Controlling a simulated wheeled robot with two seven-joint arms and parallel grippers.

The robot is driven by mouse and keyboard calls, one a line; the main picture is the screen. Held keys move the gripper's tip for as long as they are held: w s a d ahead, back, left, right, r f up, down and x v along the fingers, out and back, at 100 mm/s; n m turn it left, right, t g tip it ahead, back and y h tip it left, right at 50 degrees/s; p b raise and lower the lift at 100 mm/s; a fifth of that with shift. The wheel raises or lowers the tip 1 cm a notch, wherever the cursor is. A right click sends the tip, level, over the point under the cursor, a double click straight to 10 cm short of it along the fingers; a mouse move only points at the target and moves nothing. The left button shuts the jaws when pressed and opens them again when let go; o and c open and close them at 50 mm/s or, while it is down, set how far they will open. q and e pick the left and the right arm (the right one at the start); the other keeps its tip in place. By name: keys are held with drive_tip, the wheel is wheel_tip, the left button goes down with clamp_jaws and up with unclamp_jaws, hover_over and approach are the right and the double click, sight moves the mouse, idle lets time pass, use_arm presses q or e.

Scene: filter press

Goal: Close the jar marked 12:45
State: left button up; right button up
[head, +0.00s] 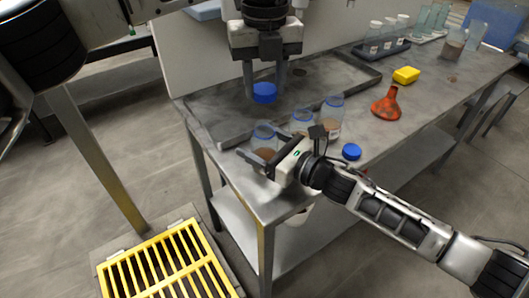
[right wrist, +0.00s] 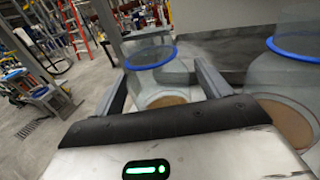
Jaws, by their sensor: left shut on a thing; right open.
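My left gripper (head: 264,82) is shut on a blue lid (head: 264,94), held in the air above the metal table and behind the jars. Three open glass jars with blue rims and brown contents stand near the table's front edge: a left jar (head: 264,137), a middle jar (head: 303,121) and a right jar (head: 332,109). My right gripper (head: 268,157) is open at the left jar; in the right wrist view this jar (right wrist: 160,80) shows between the two fingers. I cannot tell whether they touch it. I cannot read any time mark on the jars.
Another blue lid (head: 351,151) lies on the table right of my right gripper. A shallow dark tray (head: 230,120) lies behind the jars. Racked bottles (head: 374,38) stand at the back.

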drive_tip(key=c, duration=1.5)
use_arm(q)
drive_tip(key=shift+f, duration=2.5)
drive_tip(key=shift+f, duration=0.1)
drive_tip(key=shift+f, duration=0.8)
drive_tip(key=shift+f, duration=0.6)
